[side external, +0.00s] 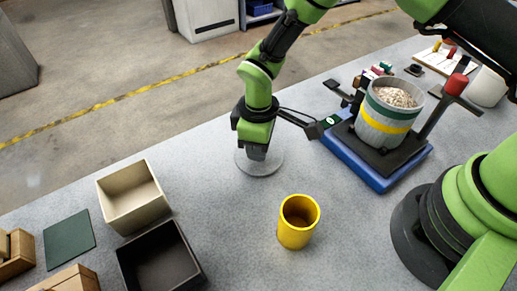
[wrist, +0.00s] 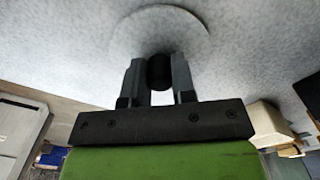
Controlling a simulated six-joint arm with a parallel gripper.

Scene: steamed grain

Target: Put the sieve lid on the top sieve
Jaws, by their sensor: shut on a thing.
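The sieve lid is a pale, see-through-looking disc (side external: 262,170) under my gripper (side external: 256,156) at the middle of the table. In the wrist view the disc (wrist: 150,19) spreads out beyond the fingers, with a dark round knob (wrist: 158,68) between them. My gripper (wrist: 158,82) is shut on that knob. The lid looks flat and at or close to the table; I cannot tell if it touches. The sieve stack (side external: 384,132), grey with green and yellow bands, stands upright to the right. Pale grain (side external: 395,96) shows in its open top.
A yellow cup (side external: 297,236) stands in front of the lid. Beige (side external: 131,211) and black (side external: 181,268) bins and a green mat (side external: 70,240) lie left. Table between lid and bins is clear.

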